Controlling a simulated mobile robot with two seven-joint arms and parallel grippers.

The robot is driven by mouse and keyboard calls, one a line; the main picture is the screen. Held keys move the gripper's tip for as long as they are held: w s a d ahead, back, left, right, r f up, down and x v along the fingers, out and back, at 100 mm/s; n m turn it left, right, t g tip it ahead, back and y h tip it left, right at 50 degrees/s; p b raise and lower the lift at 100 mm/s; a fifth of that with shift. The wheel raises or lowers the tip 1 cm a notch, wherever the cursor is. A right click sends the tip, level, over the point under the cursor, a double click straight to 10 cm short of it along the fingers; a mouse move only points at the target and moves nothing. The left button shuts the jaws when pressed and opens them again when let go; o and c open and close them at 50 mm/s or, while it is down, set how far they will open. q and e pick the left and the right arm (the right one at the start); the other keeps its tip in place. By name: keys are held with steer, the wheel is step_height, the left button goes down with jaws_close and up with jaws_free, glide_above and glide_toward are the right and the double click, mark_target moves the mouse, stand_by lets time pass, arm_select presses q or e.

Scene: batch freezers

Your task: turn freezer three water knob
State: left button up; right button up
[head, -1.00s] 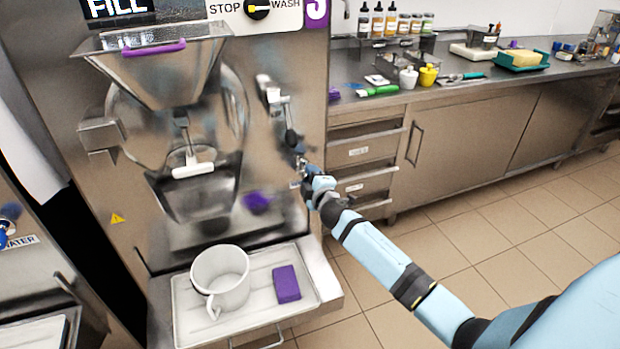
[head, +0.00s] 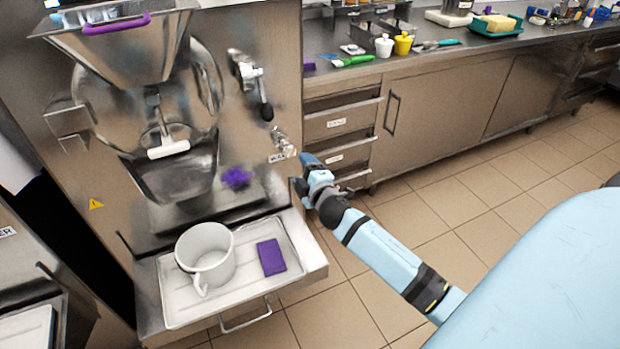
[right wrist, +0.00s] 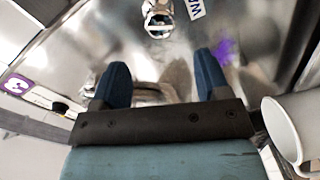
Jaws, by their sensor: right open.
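The water knob (head: 283,143) is a small metal fitting low on the right of the freezer front, with a partly readable white label (head: 277,157) beside it. In the right wrist view the metal fitting (right wrist: 157,20) shows at the top, with the label (right wrist: 195,9) beside it. My right gripper (head: 304,171) is just below and right of the knob, apart from it. In the right wrist view its two blue fingers (right wrist: 160,82) are spread with nothing between them. My left gripper is out of view.
Above the knob is a black-ended lever (head: 265,108). A white mug (head: 206,252) and a purple block (head: 271,257) stand on the freezer's tray (head: 180,313). A counter with drawers (head: 343,122) is to the right. The tiled floor is clear.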

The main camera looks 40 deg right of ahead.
steer(key=v, duration=0.4)
steer(key=shift+a, duration=0.1)
stand_by(0.4)
steer(key=s+a+f+m+g+y, duration=0.35)
steer(key=s+a+f+m, duration=0.2)
steer(key=s+a, duration=0.55)
steer(key=s+a+f+m+g+y, duration=0.35)
steer(key=s+a+f, duration=0.35)
steer(key=s+a, duration=0.35)
arm_select(q)
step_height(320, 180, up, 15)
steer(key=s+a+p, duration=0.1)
steer(key=p, duration=1.9)
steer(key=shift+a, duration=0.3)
arm_select(e)
step_height(320, 180, up, 15)
steer(key=s+d, duration=0.1)
steer(key=shift+s+d+t, duration=0.15)
steer(key=shift+s+t, duration=0.2)
steer(key=shift+t, duration=0.05)
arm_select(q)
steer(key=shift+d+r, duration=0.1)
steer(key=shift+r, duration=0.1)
arm_select(e)
steer(key=shift+r, duration=0.15)
stand_by(0.5)
